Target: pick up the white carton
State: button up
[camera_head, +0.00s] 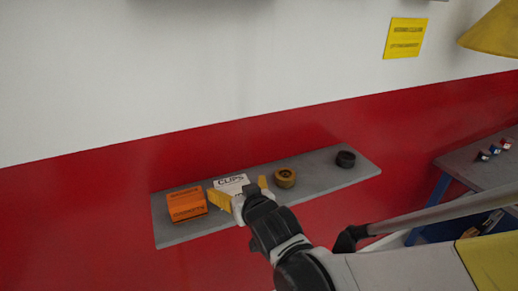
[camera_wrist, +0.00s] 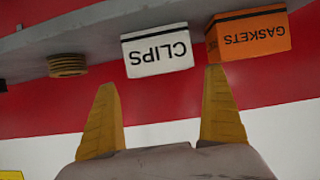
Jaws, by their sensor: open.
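The white carton (camera_head: 231,181), marked CLIPS, sits on a grey wall shelf (camera_head: 320,183) between an orange box and a yellow-brown roll. In the wrist view, the carton (camera_wrist: 157,50) appears upside down with its lettered face visible. My gripper (camera_head: 236,186) is open, its yellow fingers spread in front of the carton and partly covering it in the head view. In the wrist view, the gripper's fingertips (camera_wrist: 161,76) lie just below the carton in the picture, with nothing between them. Whether a finger touches the carton, I cannot tell.
The orange GASKETS box (camera_head: 187,205) stands close to the carton on the left. The yellow-brown roll (camera_head: 285,178) is to the right, and a black roll (camera_head: 345,159) is farther right. A bench (camera_head: 455,162) with small items is at the right edge.

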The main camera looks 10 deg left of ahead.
aim_at(232, 182)
jog(key=b+x, duration=0.1)
jog(key=x, duration=0.3)
jog(key=shift+w+a+f, duration=0.1)
jog(key=shift+a+f, duration=0.1)
jog(key=shift+f, duration=0.1)
jog(key=shift+r, duration=0.1)
jog(key=c, duration=1.3)
jog(key=shift+r, duration=0.15)
